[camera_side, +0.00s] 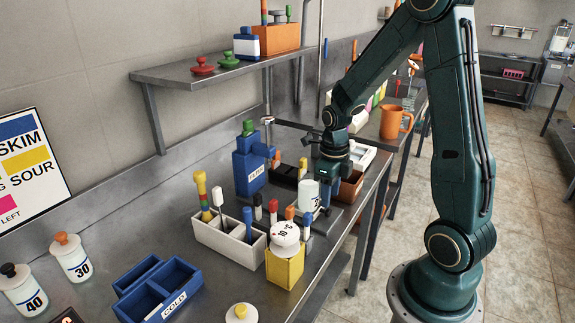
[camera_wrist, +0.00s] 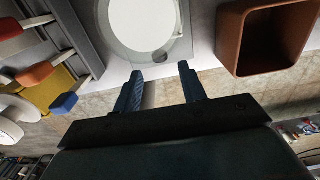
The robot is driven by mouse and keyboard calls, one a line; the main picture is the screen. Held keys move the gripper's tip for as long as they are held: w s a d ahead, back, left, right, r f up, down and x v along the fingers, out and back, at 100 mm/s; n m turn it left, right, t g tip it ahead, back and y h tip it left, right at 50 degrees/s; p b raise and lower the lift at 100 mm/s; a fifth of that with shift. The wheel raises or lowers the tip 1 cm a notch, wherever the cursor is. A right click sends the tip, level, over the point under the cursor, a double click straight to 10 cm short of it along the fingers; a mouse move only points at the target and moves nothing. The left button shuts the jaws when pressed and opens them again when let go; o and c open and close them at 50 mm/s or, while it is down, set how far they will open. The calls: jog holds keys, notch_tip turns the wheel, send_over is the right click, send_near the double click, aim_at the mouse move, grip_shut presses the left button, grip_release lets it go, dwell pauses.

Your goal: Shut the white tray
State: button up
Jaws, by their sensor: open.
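Two white trays show in the side view. One is a long white holder (camera_side: 222,243) with upright coloured-handled tools, left of my gripper. The other is a low white tray (camera_side: 368,152) behind my wrist, partly hidden by the arm; its top looks open. I cannot tell which is the task's white tray. My gripper (camera_wrist: 160,72) is open, with two blue fingers apart and nothing between them. In the side view it points down beside a white cylinder (camera_side: 309,194). A round white top (camera_wrist: 145,25) lies just beyond the fingertips in the wrist view.
A brown open box (camera_side: 350,188) stands close to my gripper, also at right in the wrist view (camera_wrist: 231,45). A blue bottle (camera_side: 248,165), a yellow box (camera_side: 284,270) and blue bins (camera_side: 182,274) crowd the bench. A shelf (camera_side: 185,76) overhangs the back.

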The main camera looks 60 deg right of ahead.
aim_at(329, 210)
jog(key=shift+f, duration=2.5)
jog(key=shift+c, duration=0.4)
grip_shut()
